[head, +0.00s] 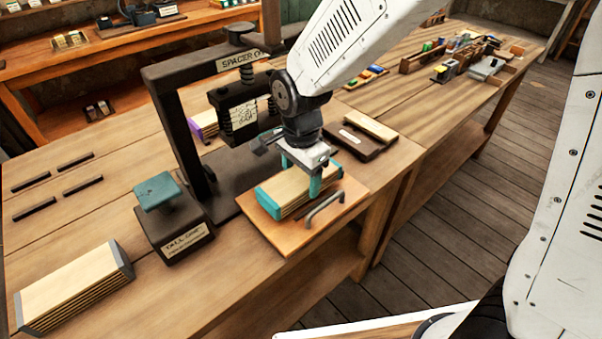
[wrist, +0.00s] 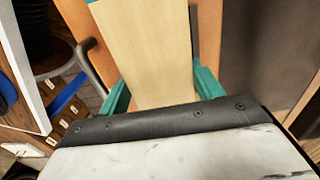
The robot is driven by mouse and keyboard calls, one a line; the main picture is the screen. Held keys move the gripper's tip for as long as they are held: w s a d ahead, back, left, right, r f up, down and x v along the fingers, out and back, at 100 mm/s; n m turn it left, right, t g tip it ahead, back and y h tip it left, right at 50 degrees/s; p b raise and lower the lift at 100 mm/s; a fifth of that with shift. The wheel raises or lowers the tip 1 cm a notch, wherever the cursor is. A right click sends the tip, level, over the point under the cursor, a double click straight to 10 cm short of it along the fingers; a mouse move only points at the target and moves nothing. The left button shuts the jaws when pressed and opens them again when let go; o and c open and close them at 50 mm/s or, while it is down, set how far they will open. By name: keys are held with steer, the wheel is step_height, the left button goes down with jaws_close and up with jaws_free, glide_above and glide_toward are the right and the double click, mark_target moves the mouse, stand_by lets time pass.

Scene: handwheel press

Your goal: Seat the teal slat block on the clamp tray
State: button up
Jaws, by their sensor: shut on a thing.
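The teal slat block (head: 293,193) has pale wooden slats and teal end caps. It is over the orange-brown clamp tray (head: 270,232), which has a grey handle at its right edge. I cannot tell whether the block rests on the tray or is just above it. My gripper (head: 301,176) points down with its teal fingers shut on the block's two long sides. In the wrist view the block's pale top (wrist: 150,45) runs between the fingers, with strips of tray (wrist: 208,35) on both sides. The block's far end is partly hidden by my gripper.
A dark press (head: 185,125) with a spacer-labelled head stands left of and behind the tray. A teal-topped labelled block (head: 170,225) and a grey-ended slat block (head: 75,285) stand at the left. A dark board with a pale slat (head: 368,127) lies behind the gripper.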

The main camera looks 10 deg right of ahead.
steer(key=shift+f, duration=0.6)
steer(key=o, duration=1.3)
steer(key=shift+c, duration=0.2)
step_height(320, 180, up, 8)
steer(key=shift+f, duration=0.15)
